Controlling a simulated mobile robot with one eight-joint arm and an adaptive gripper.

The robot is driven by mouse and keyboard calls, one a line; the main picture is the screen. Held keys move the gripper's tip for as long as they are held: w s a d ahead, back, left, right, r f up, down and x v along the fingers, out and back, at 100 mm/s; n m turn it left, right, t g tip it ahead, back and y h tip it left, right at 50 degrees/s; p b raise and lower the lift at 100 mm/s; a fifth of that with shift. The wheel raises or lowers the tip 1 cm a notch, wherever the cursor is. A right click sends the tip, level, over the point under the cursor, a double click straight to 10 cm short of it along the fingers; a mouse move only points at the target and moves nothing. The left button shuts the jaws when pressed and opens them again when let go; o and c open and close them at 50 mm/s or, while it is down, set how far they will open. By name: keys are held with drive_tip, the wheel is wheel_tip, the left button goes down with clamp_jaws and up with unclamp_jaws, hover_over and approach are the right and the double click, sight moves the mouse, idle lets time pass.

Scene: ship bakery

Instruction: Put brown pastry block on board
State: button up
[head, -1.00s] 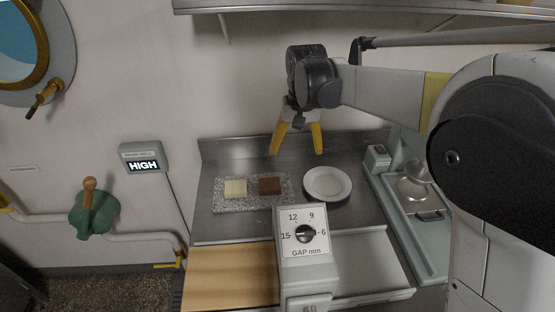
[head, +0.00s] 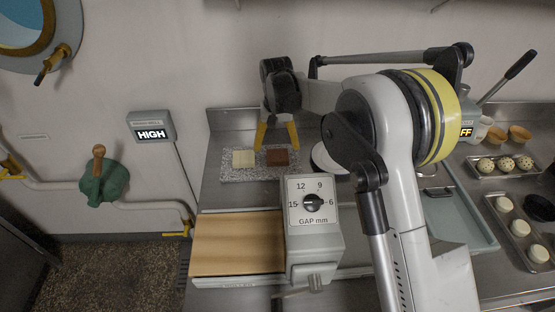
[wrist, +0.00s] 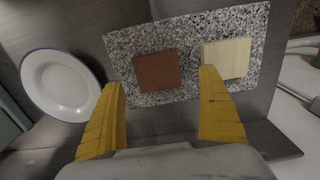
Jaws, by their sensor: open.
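The brown pastry block (head: 277,158) lies flat on a speckled stone slab (head: 235,176), right of a pale cream block (head: 243,158). My gripper (head: 278,148) is open and empty, its yellow fingers pointing down over the slab around the brown block's area. In the wrist view the brown block (wrist: 156,72) shows between and beyond the fingertips (wrist: 161,77), apart from them. The cream block (wrist: 226,58) is just beyond the right fingertip. A wooden board (head: 238,243) lies bare at the front left, in front of the slab.
A white plate (head: 322,158), partly hidden by my arm, stands right of the slab. A machine with a gap dial (head: 313,204) and a crank stands right of the board. Trays of pale rounds (head: 503,204) are at the far right. A steel back wall rises behind the slab.

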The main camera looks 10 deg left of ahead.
sight(277, 157)
wheel_tip(277, 157, down, 4)
drive_tip(key=shift+d+f+b, duration=0.1)
drive_tip(key=shift+d+b, duration=0.05)
drive_tip(key=shift+b, duration=0.55)
drive_tip(key=shift+s, duration=0.1)
drive_tip(key=c, duration=1.4)
drive_tip(key=shift+r, duration=0.25)
